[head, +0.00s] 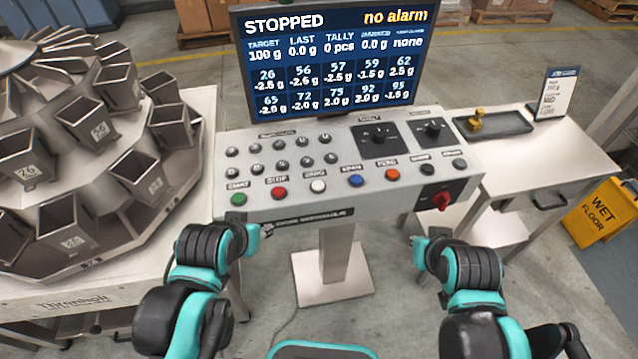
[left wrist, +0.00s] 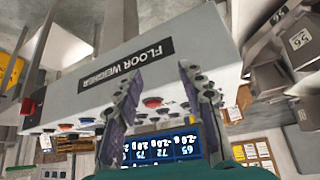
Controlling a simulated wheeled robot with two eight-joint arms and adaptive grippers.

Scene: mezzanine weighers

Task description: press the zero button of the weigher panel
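The weigher panel (head: 300,206) is a pale sloped console in the middle of the head view. Its front row has green (head: 239,199), red (head: 279,192), white (head: 318,186), blue (head: 355,181) and orange (head: 393,174) buttons, then two dark ones. The small labels are too blurred to tell surely which button is zero. My left gripper (head: 262,233) is at the panel's front left, below the green and red buttons. In the left wrist view its fingers (left wrist: 159,70) are apart and empty, with the inverted panel front beyond. My right gripper (head: 418,243) is in front of the panel's right part; its fingers are unclear.
A screen (head: 335,62) behind the panel reads STOPPED and no alarm. A red rotary switch (head: 442,201) sticks out at the panel's front right. A multi-bucket weigher (head: 75,170) stands left. A side table (head: 570,150) with a dark tray (head: 510,124) and a yellow floor sign (head: 600,212) are right.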

